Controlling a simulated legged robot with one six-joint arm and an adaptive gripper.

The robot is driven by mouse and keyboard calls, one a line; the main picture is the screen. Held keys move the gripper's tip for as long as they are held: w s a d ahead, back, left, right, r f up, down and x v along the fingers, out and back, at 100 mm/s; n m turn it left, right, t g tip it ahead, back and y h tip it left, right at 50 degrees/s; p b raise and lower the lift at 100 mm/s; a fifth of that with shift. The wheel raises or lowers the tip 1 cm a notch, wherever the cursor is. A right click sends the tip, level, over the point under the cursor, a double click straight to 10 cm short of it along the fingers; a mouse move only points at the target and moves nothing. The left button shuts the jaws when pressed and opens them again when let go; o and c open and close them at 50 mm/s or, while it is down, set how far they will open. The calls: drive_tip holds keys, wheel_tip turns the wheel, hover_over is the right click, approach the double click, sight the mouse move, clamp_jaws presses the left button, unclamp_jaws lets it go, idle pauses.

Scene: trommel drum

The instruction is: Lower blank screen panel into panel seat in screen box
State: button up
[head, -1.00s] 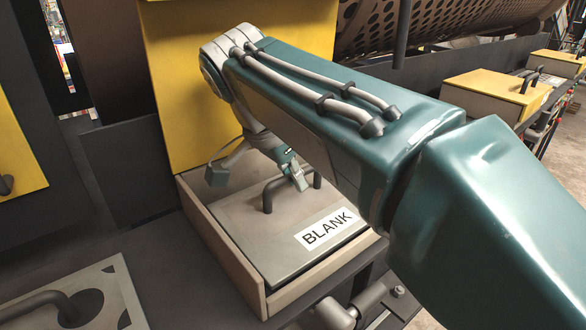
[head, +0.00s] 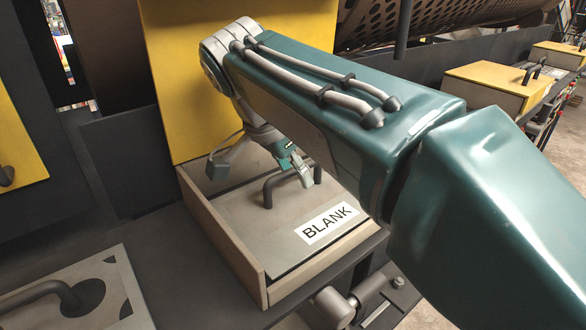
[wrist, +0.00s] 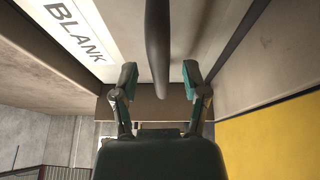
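The blank screen panel (head: 240,218) is a grey plate with a white BLANK label (head: 327,222) and a dark bar handle (head: 267,190). It lies inside the open-topped screen box (head: 213,232), within the walls; whether it rests fully on the seat beneath it cannot be seen. My gripper (head: 303,172) is at the handle, partly hidden by my arm in the head view. In the wrist view my gripper (wrist: 160,76) has its two fingers apart, one on each side of the handle (wrist: 157,45), with gaps visible. The label shows at upper left there.
A yellow plate (head: 235,80) stands right behind the box. Another grey panel (head: 100,285) with a bar handle and dark holes lies at lower left. A yellow-lidded box (head: 490,85) stands at right. The perforated drum (head: 390,25) is above. A dark ledge (head: 185,270) runs beside the box.

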drive_tip(key=shift+a+r, duration=0.2)
drive_tip(key=shift+r, duration=0.15)
drive_tip(key=v, duration=0.2)
drive_tip(key=shift+s+a+r, duration=0.15)
drive_tip(key=shift+a+r, duration=0.05)
drive_tip(key=shift+a, duration=0.05)
drive_tip(key=s+a, duration=0.2)
drive_tip(key=a, duration=0.1)
drive_tip(key=s+a, duration=0.1)
drive_tip(key=a, duration=0.2)
drive_tip(key=s+a, duration=0.2)
drive_tip(key=a, duration=0.1)
drive_tip(key=shift+s+a+f, duration=0.15)
drive_tip(key=shift+s+a, duration=0.05)
drive_tip(key=shift+s, duration=0.1)
drive_tip(key=shift+s+a, duration=0.2)
drive_tip(key=shift+a, duration=0.05)
drive_tip(key=shift+s, duration=0.1)
